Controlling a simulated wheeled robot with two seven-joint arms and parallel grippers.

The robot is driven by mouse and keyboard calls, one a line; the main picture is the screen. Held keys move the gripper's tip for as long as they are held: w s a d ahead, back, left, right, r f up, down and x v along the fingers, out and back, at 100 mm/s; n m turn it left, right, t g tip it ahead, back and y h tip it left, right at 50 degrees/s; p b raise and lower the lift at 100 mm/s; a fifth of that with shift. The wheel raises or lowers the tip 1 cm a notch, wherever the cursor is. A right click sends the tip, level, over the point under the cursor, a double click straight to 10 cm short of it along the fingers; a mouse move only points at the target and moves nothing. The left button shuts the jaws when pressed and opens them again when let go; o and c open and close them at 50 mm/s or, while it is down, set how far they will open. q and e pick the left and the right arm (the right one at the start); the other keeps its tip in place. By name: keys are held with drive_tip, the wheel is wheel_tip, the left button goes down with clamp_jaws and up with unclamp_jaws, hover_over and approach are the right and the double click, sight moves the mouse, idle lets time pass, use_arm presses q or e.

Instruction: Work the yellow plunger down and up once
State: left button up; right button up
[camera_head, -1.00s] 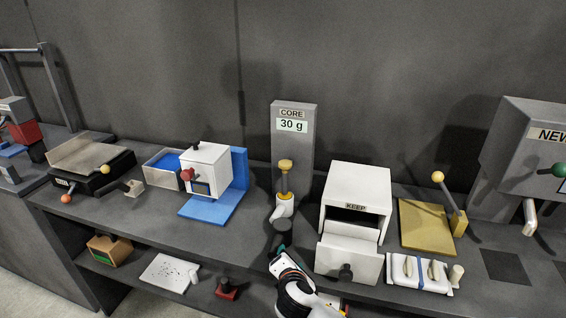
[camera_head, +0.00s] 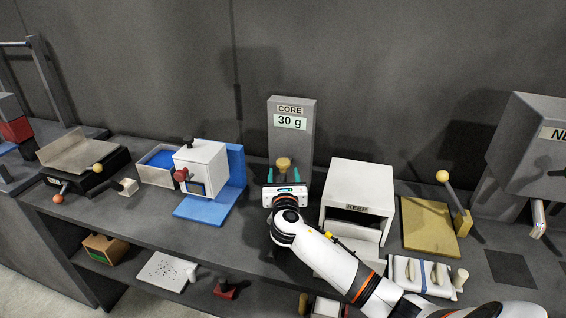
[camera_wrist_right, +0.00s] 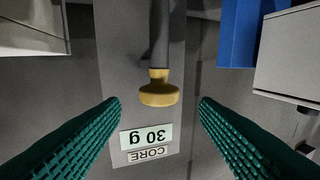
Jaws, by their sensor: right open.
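The yellow plunger (camera_head: 284,163) stands in front of the grey panel (camera_head: 291,113) labelled "CORE 30 g". Its knob is up, and my right gripper hides its lower part in the head view. My right gripper (camera_head: 287,172) is open, with its teal fingers on either side of the knob. In the right wrist view the yellow knob (camera_wrist_right: 159,90) lies centred between the spread fingers of the right gripper (camera_wrist_right: 159,105), with a clear gap on both sides. Nothing is held. My left gripper is not in view.
To the left, a white box (camera_head: 206,164) stands on a blue base (camera_head: 208,207). To the right is a white box labelled "KEEP" (camera_head: 362,182) with a drawer, close to my right arm. A lever with a yellow ball (camera_head: 442,176) stands further right.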

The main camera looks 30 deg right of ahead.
sight(283, 168)
drive_tip(key=x, duration=0.5)
drive_tip(key=shift+f, duration=0.2)
drive_tip(key=shift+w+d+r, duration=0.1)
drive_tip(key=shift+w+d, duration=0.25)
drive_tip(key=shift+w, duration=0.15)
drive_tip(key=shift+w+d, duration=0.1)
